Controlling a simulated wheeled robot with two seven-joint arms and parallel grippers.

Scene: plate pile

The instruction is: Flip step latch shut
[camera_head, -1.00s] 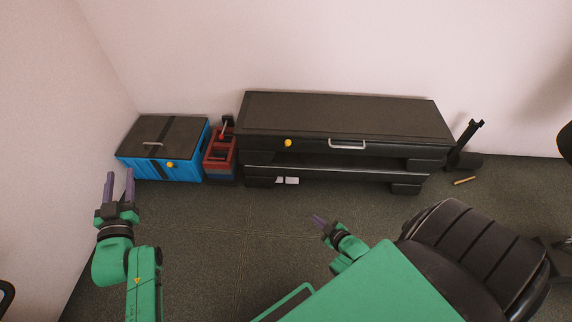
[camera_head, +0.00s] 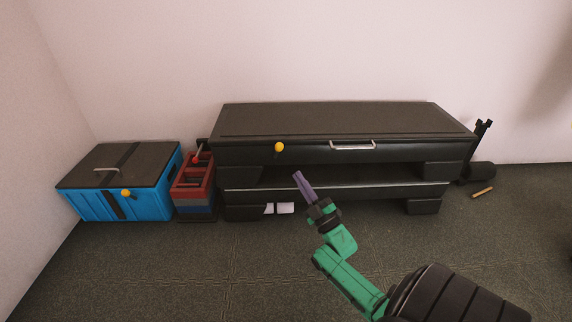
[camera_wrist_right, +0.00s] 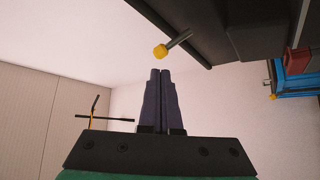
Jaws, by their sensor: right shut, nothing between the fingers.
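The black step (camera_head: 345,120) stands against the back wall, with a yellow-knobbed latch (camera_head: 279,147) at the left part of its front edge. In the right wrist view the latch's yellow knob (camera_wrist_right: 160,51) sits on a short dark rod that sticks out from the step. My right gripper (camera_head: 297,174) is shut and empty, in front of the step, a little right of and below the knob in the head view. In the wrist view its fingertips (camera_wrist_right: 160,72) point towards the knob, with a visible gap. My left gripper is not in view.
A blue box (camera_head: 125,205) with its own yellow knob (camera_head: 126,193) stands at the left. A red and blue crate stack (camera_head: 193,194) fills the gap beside the step. A silver handle (camera_head: 352,146) is on the step's front. The floor in front is clear.

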